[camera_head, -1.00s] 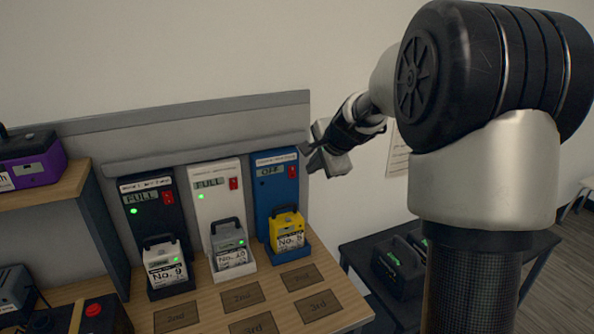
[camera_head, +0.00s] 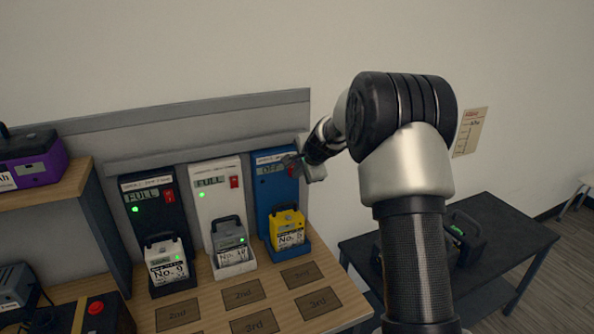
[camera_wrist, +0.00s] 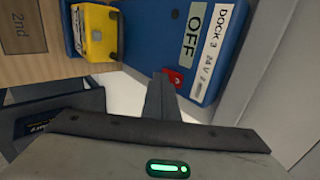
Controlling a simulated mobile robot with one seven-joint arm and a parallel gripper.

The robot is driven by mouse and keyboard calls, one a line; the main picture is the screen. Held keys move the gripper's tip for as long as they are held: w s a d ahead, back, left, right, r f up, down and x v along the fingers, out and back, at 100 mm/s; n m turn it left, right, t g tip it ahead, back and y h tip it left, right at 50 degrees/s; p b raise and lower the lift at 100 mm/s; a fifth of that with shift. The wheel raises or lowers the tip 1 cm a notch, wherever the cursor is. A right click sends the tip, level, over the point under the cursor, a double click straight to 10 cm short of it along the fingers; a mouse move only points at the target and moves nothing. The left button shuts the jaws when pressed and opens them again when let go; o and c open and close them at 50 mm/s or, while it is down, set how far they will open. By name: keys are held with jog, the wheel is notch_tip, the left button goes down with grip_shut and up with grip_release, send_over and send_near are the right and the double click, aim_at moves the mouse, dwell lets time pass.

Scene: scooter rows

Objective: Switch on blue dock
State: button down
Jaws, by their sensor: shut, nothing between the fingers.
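The blue dock (camera_head: 274,195) stands at the right end of a row of three docks, with a yellow battery (camera_head: 287,229) in its slot. Its display reads OFF, and it shows large in the wrist view (camera_wrist: 150,37), labelled DOCK 3. Its red switch (camera_wrist: 174,78) sits beside the display and is partly covered by my fingers in the wrist view. My gripper (camera_head: 297,167) is shut and empty, with its fingertips at or just in front of the switch. I cannot tell whether they touch it.
A black dock (camera_head: 151,211) and a white dock (camera_head: 214,185) stand to the left, each with a battery and a green light. Marked places lie on the wooden bench in front. A dark table (camera_head: 505,235) with black batteries stands at the right.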

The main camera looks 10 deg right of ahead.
jog(key=shift+w, duration=0.25)
jog(key=shift+f, duration=0.15)
jog(key=shift+w+t+b, duration=0.15)
jog(key=shift+t+b, duration=0.15)
jog(key=shift+b, duration=0.65)
jog(key=shift+a+r+p, duration=0.1)
jog(key=shift+r+p, duration=0.5)
jog(key=shift+r, duration=0.3)
